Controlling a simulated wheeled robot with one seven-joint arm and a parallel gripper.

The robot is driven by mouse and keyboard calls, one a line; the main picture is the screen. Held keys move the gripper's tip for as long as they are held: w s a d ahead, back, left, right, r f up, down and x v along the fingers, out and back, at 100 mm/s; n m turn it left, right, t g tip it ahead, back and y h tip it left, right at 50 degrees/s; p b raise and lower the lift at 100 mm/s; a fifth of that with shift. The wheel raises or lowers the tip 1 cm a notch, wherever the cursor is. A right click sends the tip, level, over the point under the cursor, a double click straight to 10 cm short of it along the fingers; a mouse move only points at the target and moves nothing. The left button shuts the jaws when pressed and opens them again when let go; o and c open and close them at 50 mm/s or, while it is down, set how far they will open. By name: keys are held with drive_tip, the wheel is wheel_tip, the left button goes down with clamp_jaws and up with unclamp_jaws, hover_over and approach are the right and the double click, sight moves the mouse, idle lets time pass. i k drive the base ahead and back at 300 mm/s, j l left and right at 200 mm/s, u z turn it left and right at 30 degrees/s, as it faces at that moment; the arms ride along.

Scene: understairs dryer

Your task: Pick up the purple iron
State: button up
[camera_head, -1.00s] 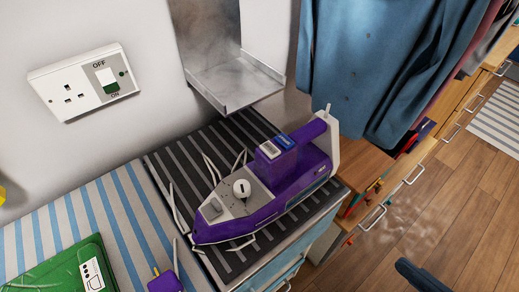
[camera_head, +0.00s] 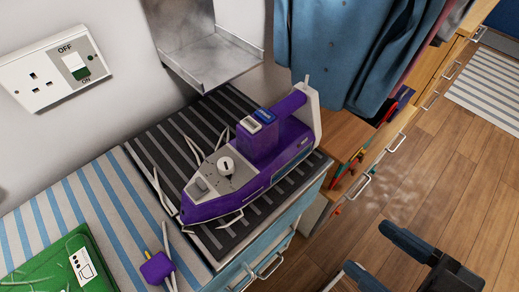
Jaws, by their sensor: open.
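The purple iron (camera_head: 265,155) lies on a dark grey-striped mat (camera_head: 240,232) on top of a blue-fronted drawer unit. It has a grey-white top plate with a round knob, a purple upper part with blue and white labels, and a pale heel at the right. Its narrow end points to the lower left. My gripper (camera_head: 366,248) shows at the lower right, over the floor and apart from the iron. Its two dark fingers are spread, with nothing between them. The rest of my gripper is cut off by the frame edge.
A metal tray-like shelf (camera_head: 212,58) juts from the wall behind the iron. Blue clothing (camera_head: 345,50) hangs at the back right. A green packet (camera_head: 55,268) and a small purple item (camera_head: 157,268) lie at the left. The wooden floor (camera_head: 425,190) is clear at the right.

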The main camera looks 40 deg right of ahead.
sight(262, 158)
drive_tip(key=k+l+z, duration=0.1)
drive_tip(key=l+z, duration=0.15)
drive_tip(key=z, duration=0.2)
drive_tip(key=l+z, duration=0.3)
drive_tip(key=z, duration=0.15)
drive_tip(key=k, duration=0.05)
